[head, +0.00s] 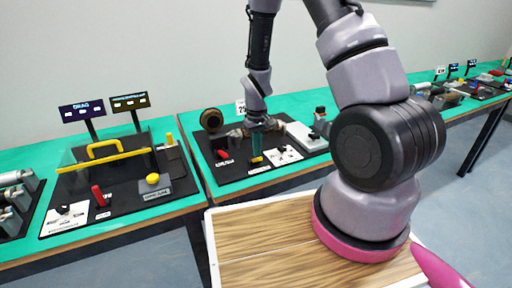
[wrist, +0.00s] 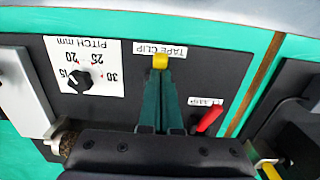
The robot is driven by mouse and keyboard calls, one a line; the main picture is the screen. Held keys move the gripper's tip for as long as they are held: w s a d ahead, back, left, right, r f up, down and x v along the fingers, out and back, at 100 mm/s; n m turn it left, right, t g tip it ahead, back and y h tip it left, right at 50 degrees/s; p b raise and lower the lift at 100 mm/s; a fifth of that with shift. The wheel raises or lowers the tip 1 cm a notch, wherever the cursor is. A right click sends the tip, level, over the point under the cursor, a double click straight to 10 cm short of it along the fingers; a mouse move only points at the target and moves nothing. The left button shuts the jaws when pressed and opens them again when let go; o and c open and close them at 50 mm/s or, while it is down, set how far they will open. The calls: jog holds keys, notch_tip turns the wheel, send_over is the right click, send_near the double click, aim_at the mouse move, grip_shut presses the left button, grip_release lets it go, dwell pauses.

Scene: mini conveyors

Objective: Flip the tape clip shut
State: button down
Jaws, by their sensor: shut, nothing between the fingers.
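The tape clip shows as a small yellow tab (wrist: 160,62) beside the upside-down TAPE CLIP label (wrist: 160,49) in the wrist view. It also shows as a yellow spot (head: 257,159) in the head view. My gripper (wrist: 162,76) has its green fingers together and empty, with the tips right at the yellow tab. In the head view my gripper (head: 257,152) points down at the black board. I cannot tell whether the tips touch the tab. The fingers and gripper body hide the rest of the clip, so its angle is unclear.
A red lever (wrist: 210,120) stands close right of the fingers in the wrist view. A black PITCH mm knob (wrist: 78,82) is to the left, by a pale metal block (wrist: 22,92). In the head view, a separate board with a yellow handle (head: 105,148) lies left.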

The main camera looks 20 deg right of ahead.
jog(key=shift+s+d+f, duration=0.1)
jog(key=shift+s+f, duration=0.25)
jog(key=shift+s, duration=0.3)
jog(key=shift+w+r, duration=0.2)
jog(key=shift+w, duration=0.5)
jog(key=shift+w+a+r, duration=0.2)
jog(key=shift+w+r, duration=0.05)
jog(key=shift+w, duration=0.05)
notch_tip(320, 180, up, 22)
jog(key=d+m+t, duration=0.1)
jog(key=m, duration=0.1)
jog(key=s+d+r+m+t+y, duration=0.1)
jog(key=s+d+r+m+t, duration=0.1)
jog(key=s+r, duration=0.6)
jog(key=s+d+r+m+t+y, duration=0.1)
jog(key=s+r+t, duration=0.3)
jog(key=s+r, duration=0.5)
notch_tip(320, 180, up, 2)
jog(key=shift+d+r+m, duration=0.15)
jog(key=shift+d+m, duration=0.4)
jog(key=shift+m, duration=0.15)
